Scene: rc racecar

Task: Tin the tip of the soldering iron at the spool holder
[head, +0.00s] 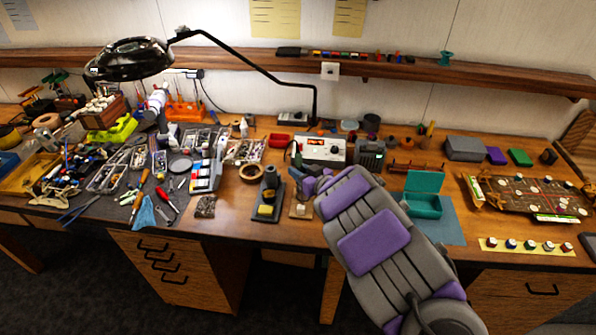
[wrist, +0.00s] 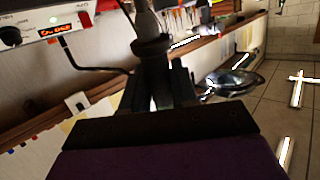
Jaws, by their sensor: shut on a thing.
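My gripper (head: 308,184) is above the front middle of the workbench, partly hidden behind my purple and grey arm. In the wrist view, my gripper (wrist: 152,92) is shut on the soldering iron (wrist: 150,42), whose dark collar and handle show beyond the jaws. The iron's tip is not clearly visible in either view. A dark iron stand (head: 270,186) with a yellow pad is just left of my gripper. A small wooden block (head: 300,209) sits right below the gripper; I cannot tell whether it is the spool holder.
The soldering station (head: 323,148) is behind my gripper, with a lit red display in the wrist view (wrist: 62,30). A teal box (head: 424,204) stands right of my arm. The magnifier lamp (head: 130,60) overhangs the left side. Tools and trays crowd the left bench.

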